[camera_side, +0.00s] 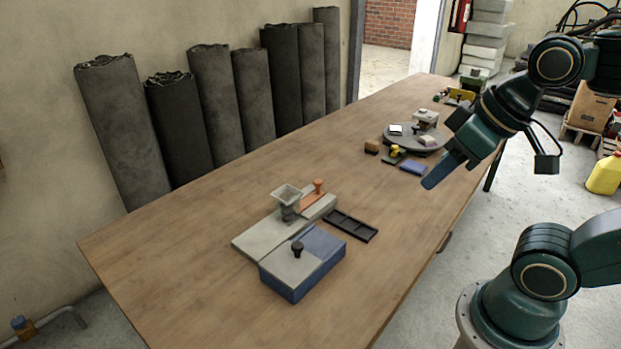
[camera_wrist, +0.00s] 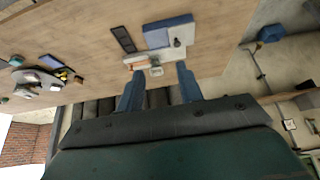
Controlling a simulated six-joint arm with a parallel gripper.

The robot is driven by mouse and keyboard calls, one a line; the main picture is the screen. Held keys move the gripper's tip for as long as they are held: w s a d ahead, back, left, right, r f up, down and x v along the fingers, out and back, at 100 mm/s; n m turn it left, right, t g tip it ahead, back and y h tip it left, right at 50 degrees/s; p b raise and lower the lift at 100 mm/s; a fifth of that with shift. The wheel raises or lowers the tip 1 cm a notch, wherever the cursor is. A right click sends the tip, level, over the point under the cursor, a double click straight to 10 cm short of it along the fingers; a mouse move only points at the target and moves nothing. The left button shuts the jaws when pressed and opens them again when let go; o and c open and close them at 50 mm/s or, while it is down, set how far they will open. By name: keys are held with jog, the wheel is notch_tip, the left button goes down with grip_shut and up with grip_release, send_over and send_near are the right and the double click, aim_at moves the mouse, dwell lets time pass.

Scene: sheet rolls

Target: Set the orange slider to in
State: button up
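The orange slider (camera_side: 318,187) has an upright orange knob on an orange strip, set in a grey base (camera_side: 258,238) on the wooden table. It sits just right of a small grey hopper (camera_side: 286,195). In the wrist view the orange strip (camera_wrist: 135,58) shows small, beyond my fingers. My gripper (camera_side: 446,170) is in the air over the right side of the table, well away from the slider. In the wrist view its two fingers (camera_wrist: 159,88) stand apart with nothing between them.
A blue box with a grey lid and black knob (camera_side: 298,247) adjoins the base in front. A black tray (camera_side: 350,226) lies to its right. A round grey turntable (camera_side: 400,142) holding small items stands further back, with a blue block (camera_side: 413,167) nearby. The left table surface is clear.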

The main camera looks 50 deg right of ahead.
jog(key=shift+o, duration=1.3)
jog(key=w+d+r+n+g, duration=0.15)
jog(key=w+r, duration=0.25)
jog(key=w, duration=0.8)
jog(key=n+y, duration=0.3)
jog(key=n, duration=0.5)
send_over(318, 181)
jog(key=s+d, duration=0.4)
notch_tip(318, 181, down, 20)
jog(key=shift+s+d+m+g, duration=0.15)
jog(key=shift+s+m+g, duration=0.1)
jog(key=shift+g, duration=0.2)
jog(key=shift+w+f, duration=0.1)
jog(key=x, duration=1.3)
jog(key=shift+w+a+f, duration=0.1)
jog(key=shift+a+f, duration=0.1)
jog(key=shift+a, duration=0.05)
